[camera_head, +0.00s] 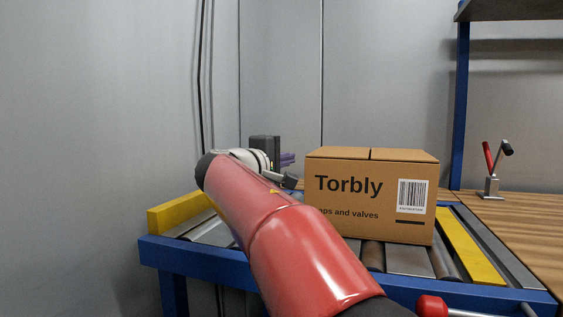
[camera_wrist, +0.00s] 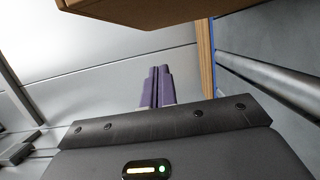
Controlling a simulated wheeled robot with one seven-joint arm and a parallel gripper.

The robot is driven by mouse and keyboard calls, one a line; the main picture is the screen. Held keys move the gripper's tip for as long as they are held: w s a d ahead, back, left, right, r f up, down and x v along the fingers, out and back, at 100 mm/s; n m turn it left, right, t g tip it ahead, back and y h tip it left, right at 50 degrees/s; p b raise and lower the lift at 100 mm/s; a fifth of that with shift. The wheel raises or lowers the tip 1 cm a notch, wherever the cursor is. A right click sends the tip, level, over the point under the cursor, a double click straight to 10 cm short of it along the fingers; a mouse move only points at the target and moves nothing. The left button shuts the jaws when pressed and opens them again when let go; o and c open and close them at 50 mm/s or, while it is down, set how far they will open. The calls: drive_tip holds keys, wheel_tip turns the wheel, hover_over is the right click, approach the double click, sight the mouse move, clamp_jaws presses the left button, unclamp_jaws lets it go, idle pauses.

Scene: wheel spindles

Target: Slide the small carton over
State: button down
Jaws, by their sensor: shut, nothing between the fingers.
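A brown cardboard carton (camera_head: 415,165) marked "Torbly" sits upright on the roller conveyor (camera_head: 205,262), right of centre in the head view. Its lower part shows at the top of the wrist view (camera_wrist: 150,12). My gripper (camera_head: 290,160) is beyond my red forearm, to the left of the carton's far part. Its purple fingers (camera_wrist: 158,72) are together with nothing between them. In the head view a small gap shows between the fingertips and the carton. My arm hides the carton's lower left front corner and part of its print.
The conveyor has a blue frame, grey rollers and yellow strips (camera_head: 470,248) near both ends. A wooden bench (camera_head: 520,225) adjoins at the right, with a red-handled toggle clamp (camera_head: 492,170) on it. A blue post (camera_head: 460,100) stands behind. Grey walls close the back and left.

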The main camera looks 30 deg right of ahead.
drive_tip(key=shift+a, duration=0.1)
drive_tip(key=v, duration=0.7)
drive_tip(key=shift+s+a, duration=0.25)
drive_tip(key=shift+s, duration=0.05)
